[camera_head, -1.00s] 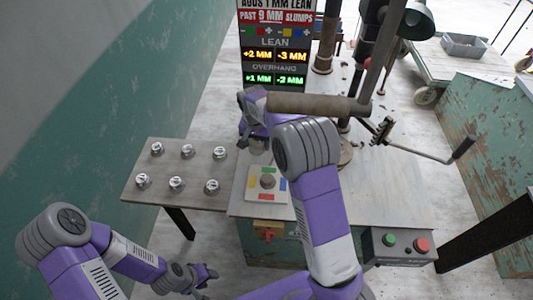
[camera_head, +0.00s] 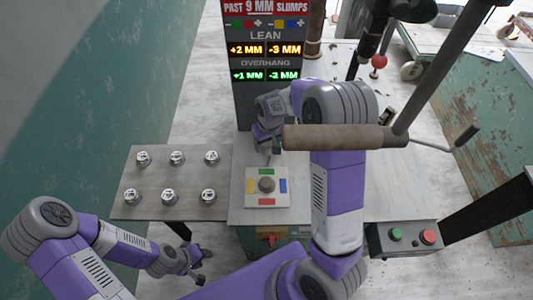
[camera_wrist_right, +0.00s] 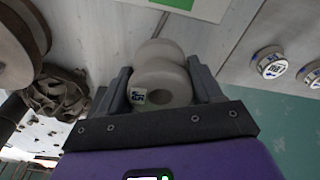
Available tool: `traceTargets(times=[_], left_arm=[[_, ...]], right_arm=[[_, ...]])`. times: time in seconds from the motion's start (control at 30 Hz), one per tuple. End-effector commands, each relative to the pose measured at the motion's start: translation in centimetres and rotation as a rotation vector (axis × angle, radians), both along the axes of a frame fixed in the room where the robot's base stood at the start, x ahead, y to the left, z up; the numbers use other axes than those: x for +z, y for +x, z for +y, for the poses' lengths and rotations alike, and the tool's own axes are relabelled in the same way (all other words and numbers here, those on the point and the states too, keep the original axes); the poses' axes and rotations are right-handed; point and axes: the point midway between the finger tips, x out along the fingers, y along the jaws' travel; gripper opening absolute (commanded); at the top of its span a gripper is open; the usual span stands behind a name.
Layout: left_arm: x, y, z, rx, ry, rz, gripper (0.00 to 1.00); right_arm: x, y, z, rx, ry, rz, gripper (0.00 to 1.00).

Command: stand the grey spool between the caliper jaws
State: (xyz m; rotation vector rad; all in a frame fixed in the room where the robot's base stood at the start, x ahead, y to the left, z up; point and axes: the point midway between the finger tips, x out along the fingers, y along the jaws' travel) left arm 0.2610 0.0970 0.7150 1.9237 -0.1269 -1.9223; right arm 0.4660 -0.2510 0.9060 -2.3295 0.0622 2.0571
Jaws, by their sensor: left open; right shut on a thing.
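My right gripper (camera_wrist_right: 160,90) is shut on the grey spool (camera_wrist_right: 165,82), a pale round body with a hollow end and a small white label. In the head view my right gripper (camera_head: 268,150) hangs behind a square plate (camera_head: 252,201) with coloured marks and a round knob; the spool is hard to make out there. My left gripper (camera_head: 197,268) is open and empty, low at the left, below the side shelf. I cannot make out the caliper jaws in either view.
Several labelled metal pucks (camera_head: 176,158) stand on the side shelf (camera_head: 222,165). A display board (camera_head: 265,60) stands behind. A button box (camera_head: 405,250) is at front right. A ragged brown clump (camera_wrist_right: 55,93) lies left in the wrist view.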

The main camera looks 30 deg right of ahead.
Motion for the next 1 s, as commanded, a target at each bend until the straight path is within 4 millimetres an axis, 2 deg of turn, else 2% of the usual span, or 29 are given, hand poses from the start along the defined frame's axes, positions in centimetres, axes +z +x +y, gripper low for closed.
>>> traceTargets(times=[0.03,0.1,0.27,0.5,0.9,0.93,1.0], left_arm=[[-0.4,0.0,0.0,0.000,0.000,0.000,0.43],[-0.6,0.0,0.0,0.000,0.000,0.000,0.43],[-0.8,0.0,0.0,0.000,0.000,0.000,0.43],[-1.5,0.0,0.0,0.000,0.000,0.000,0.43],[-1.8,0.0,0.0,0.000,0.000,0.000,0.43],[-1.7,0.0,0.0,0.000,0.000,0.000,0.43],[-1.7,0.0,0.0,0.000,0.000,0.000,0.43]], right_arm=[[-1.2,0.0,0.0,-0.001,-0.001,0.002,0.25],[-2.1,0.0,0.0,-0.001,0.000,0.001,0.25],[-3.2,0.0,0.0,-0.003,0.000,0.000,0.25],[-6.4,0.0,0.0,-0.004,0.001,0.001,0.25],[-6.9,0.1,0.0,-0.004,0.000,-0.002,0.25],[-6.9,0.1,0.0,-0.004,0.000,-0.001,0.69],[-6.8,0.1,0.0,-0.004,0.000,-0.001,0.80]])
